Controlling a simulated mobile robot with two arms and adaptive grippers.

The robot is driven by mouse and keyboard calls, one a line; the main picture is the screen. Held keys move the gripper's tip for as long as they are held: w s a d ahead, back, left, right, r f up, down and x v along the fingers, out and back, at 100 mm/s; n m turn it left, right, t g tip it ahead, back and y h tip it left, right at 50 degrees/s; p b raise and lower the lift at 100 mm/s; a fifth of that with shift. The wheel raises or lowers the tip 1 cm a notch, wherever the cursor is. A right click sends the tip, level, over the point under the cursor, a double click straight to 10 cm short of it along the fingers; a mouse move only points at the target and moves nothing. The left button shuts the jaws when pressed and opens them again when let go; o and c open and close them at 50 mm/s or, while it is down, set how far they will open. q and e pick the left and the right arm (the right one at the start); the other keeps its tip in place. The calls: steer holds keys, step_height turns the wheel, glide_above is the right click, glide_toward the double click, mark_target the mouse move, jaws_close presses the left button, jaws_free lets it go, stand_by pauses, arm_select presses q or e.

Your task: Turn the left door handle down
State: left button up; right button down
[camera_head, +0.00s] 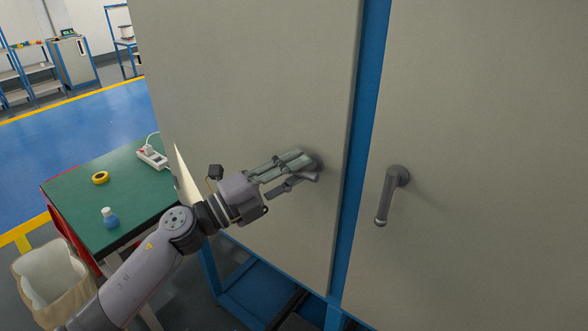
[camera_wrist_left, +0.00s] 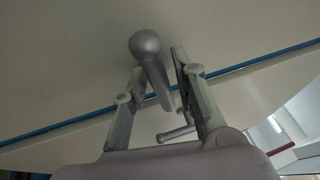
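The left door handle (camera_wrist_left: 146,45) is a grey lever with a round base on the left door (camera_head: 245,70). In the head view, most of it is hidden behind my left gripper (camera_head: 301,167). In the left wrist view, my left gripper (camera_wrist_left: 158,88) has its two fingers apart, one on each side of the lever. The lever runs between them, closer to the right finger. I cannot tell whether a finger touches it. The left door looks closed against the blue frame post. My right gripper is not in view.
The right door handle (camera_head: 392,193) hangs steeply downward on the right door (camera_head: 480,130), across the blue post (camera_head: 362,120). A green table (camera_head: 75,195) with a tape roll (camera_head: 101,178), a blue bottle (camera_head: 110,217) and a power strip (camera_head: 152,157) stands left. A bin (camera_head: 52,275) stands below.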

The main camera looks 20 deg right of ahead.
arm_select(q)
jaws_close()
steer(key=shift+r, duration=0.1)
stand_by(0.3)
